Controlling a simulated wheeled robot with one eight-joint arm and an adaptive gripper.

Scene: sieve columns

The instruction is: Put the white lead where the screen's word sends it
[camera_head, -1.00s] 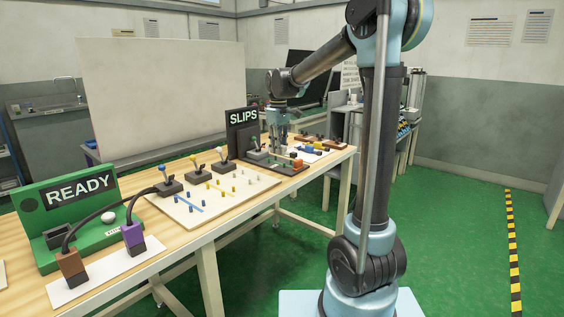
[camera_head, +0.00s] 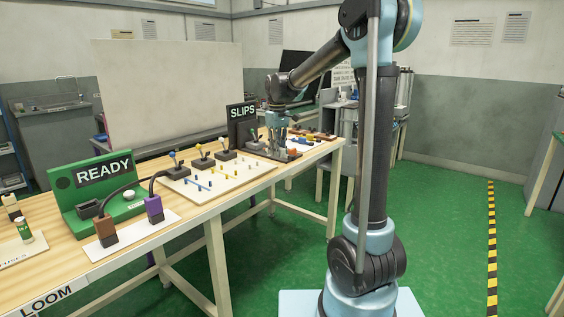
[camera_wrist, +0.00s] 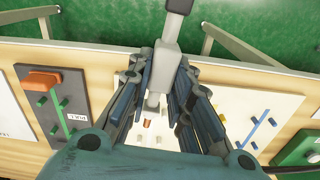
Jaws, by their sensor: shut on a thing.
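My gripper (camera_wrist: 160,90) is shut on a light grey-white piece (camera_wrist: 163,65) with a dark end, seen between the fingers in the wrist view. It looks like the white lead, but I cannot tell for sure. In the head view my gripper (camera_head: 281,140) is over the far part of the bench, by the dark SLIPS sign (camera_head: 242,112); the held piece is too small to make out there. The green stand's screen (camera_head: 103,169) reads READY. A brown plug (camera_head: 105,230) and a purple plug (camera_head: 154,208) stand before it on black cables.
A white board (camera_head: 215,188) with several pegs and a blue line lies mid-bench. Several dark blocks with coloured knobs (camera_head: 201,160) stand behind it. In the wrist view a dark panel (camera_wrist: 65,85) has an orange handle (camera_wrist: 42,80). Green floor (camera_head: 440,220) is clear at right.

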